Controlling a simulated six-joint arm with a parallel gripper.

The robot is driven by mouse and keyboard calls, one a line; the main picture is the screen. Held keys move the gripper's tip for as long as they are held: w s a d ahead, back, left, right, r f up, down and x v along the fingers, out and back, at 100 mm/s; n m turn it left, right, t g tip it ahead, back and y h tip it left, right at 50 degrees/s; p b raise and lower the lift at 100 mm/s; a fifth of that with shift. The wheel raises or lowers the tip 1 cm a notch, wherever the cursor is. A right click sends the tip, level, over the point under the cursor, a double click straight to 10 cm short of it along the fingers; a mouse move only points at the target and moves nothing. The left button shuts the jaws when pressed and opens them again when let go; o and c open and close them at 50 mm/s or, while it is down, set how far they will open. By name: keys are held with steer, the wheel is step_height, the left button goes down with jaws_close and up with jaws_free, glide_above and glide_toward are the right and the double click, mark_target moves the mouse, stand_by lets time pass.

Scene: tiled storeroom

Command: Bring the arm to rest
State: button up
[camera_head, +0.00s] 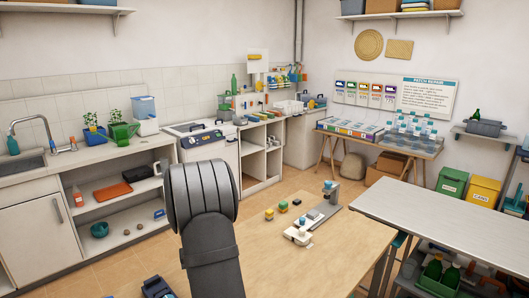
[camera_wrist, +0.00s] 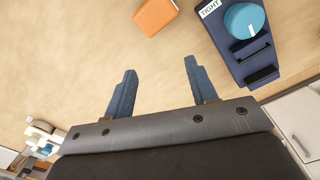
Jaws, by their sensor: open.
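My gripper (camera_wrist: 160,66) shows in the wrist view with its two blue fingers spread wide apart. Nothing is between them, only bare wooden table top (camera_wrist: 75,60) beyond. An orange block (camera_wrist: 155,15) lies past the fingertips, apart from them. A dark blue device (camera_wrist: 238,45) with a turquoise knob and a "TIGHT" label lies to the right of the fingers. In the head view my dark arm rises over the near table (camera_head: 345,235), and my gripper cannot be made out there.
A grey and white device (camera_head: 315,215) stands on the table with small coloured blocks (camera_head: 283,206) beside it. A dark blue object (camera_head: 158,287) is at the table's near left. A pale bench (camera_head: 460,215) adjoins on the right. Bare wood lies between these.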

steer(key=d+f+m, duration=0.2)
steer(key=d+m, duration=0.2)
steer(key=d, duration=1.6)
steer(key=shift+d, duration=0.25)
steer(key=shift+o, duration=0.2)
steer(key=o, duration=1)
steer(key=s+a+r+n, duration=0.2)
steer(key=a+r, duration=0.2)
steer(key=a, duration=0.9)
steer(key=s+a+r+n, duration=0.2)
steer(key=s+a+r, duration=0.3)
steer(key=a, duration=0.4)
steer(key=s+a+r+n, duration=0.3)
steer(key=s+a, duration=0.5)
steer(key=a, duration=0.1)
steer(key=s+a+r+n, duration=0.25)
steer(key=s+a, duration=0.35)
steer(key=a, duration=0.3)
steer(key=shift+m, duration=0.25)
step_height(320, 180, down, 9)
steer(key=shift+s+a, duration=0.1)
steer(key=shift+s, duration=0.05)
